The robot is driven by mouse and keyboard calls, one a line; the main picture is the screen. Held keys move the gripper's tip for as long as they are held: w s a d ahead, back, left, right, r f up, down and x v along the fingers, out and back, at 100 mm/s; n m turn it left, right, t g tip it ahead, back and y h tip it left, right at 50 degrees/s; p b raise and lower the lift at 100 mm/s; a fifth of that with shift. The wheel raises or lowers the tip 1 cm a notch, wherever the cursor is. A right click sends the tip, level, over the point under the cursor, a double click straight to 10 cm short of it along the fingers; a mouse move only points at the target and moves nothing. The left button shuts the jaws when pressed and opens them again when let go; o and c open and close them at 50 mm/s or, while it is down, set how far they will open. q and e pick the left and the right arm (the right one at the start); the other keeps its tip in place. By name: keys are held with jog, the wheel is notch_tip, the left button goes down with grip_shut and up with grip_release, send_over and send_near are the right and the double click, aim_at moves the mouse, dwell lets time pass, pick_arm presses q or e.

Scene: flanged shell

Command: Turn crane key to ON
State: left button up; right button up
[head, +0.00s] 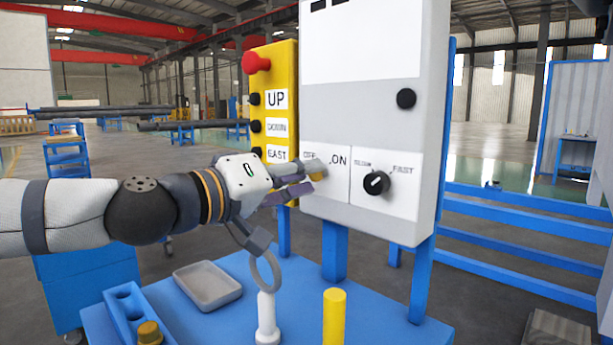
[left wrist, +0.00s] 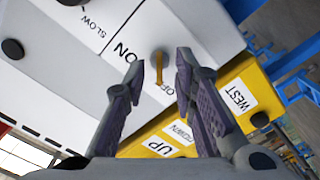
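The crane key (left wrist: 158,72) is a small brass-coloured tab on a grey round switch, on a white plate marked OFF and ON, low on the grey control box (head: 360,120). In the left wrist view its tab reaches close to the partly covered OFF label. In the head view the key (head: 318,177) is mostly hidden by my fingers. My left gripper (head: 311,180) is at the plate. In the left wrist view its fingertips (left wrist: 160,68) are apart, one on each side of the key, with gaps showing. My right gripper is in neither view.
A black SLOW/FAST knob (head: 376,183) sits right of the key plate. A yellow button pendant (head: 271,100) with a red stop button stands behind my gripper. Below, a blue table holds a grey tray (head: 208,285), a white post with a ring (head: 267,318) and a yellow cylinder (head: 334,318).

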pick_arm(q)
jog(key=shift+w+d, duration=0.4)
jog(key=shift+d, duration=0.05)
grip_shut()
jog(key=shift+r+m+p, duration=0.15)
jog(key=shift+m+p, duration=1.75)
jog(key=shift+m, duration=6.9)
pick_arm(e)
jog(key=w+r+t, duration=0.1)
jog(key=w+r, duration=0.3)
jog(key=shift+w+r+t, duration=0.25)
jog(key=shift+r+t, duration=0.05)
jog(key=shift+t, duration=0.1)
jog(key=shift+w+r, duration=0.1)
